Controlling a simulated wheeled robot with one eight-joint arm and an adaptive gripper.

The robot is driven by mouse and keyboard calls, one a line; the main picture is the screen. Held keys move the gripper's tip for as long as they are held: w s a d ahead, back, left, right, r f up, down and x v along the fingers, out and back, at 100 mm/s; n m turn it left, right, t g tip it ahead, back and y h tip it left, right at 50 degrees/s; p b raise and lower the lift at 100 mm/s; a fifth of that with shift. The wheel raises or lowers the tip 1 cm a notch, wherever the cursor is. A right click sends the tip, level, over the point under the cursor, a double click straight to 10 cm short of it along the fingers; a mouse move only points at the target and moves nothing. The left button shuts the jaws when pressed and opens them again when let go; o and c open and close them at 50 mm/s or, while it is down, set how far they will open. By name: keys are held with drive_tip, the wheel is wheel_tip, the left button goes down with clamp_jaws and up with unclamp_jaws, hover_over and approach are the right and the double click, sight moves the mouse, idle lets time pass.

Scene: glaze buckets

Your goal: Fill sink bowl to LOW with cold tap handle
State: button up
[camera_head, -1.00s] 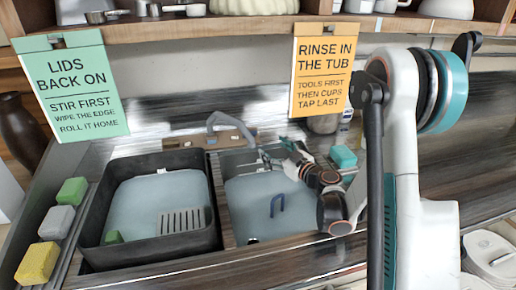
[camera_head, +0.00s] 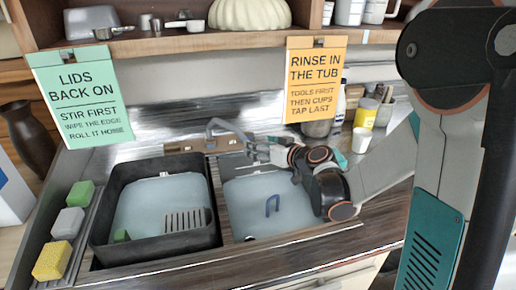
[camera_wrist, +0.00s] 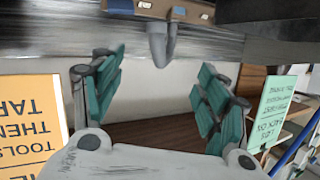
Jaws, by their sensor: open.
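The right sink bowl (camera_head: 240,222) has a pale blue, water-like surface inside, with a dark blue hook-shaped thing (camera_head: 272,204) standing in it. I cannot read a LOW mark. The grey tap spout (camera_head: 228,127) curves up from a wooden tap base (camera_head: 196,145) behind the bowls. The spout also shows upside down in the wrist view (camera_wrist: 158,45), below the tap base (camera_wrist: 150,9). Small marks on the base are too small to tell which is the cold handle. My gripper (camera_head: 256,152) is near the spout, above the bowl's back edge. Its teal-padded fingers (camera_wrist: 162,68) are spread and empty.
A dark tub (camera_head: 99,220) with a grey slotted piece (camera_head: 183,220) stands left of the bowl. Green, grey and yellow sponges (camera_head: 52,260) lie farther left. Two hanging signs (camera_head: 80,100) (camera_head: 316,75) flank the tap. A yellow-labelled container (camera_head: 366,113) stands behind my arm.

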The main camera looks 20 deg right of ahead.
drive_tip(key=s+a+r+m+g+p, duration=0.1)
drive_tip(key=s+a+r+g, duration=0.1)
drive_tip(key=s, duration=0.5)
drive_tip(key=shift+s+a+r+m, duration=0.15)
drive_tip(key=shift+a+r+m, duration=0.15)
drive_tip(key=shift+a+r, duration=0.65)
drive_tip(key=shift+f, duration=0.1)
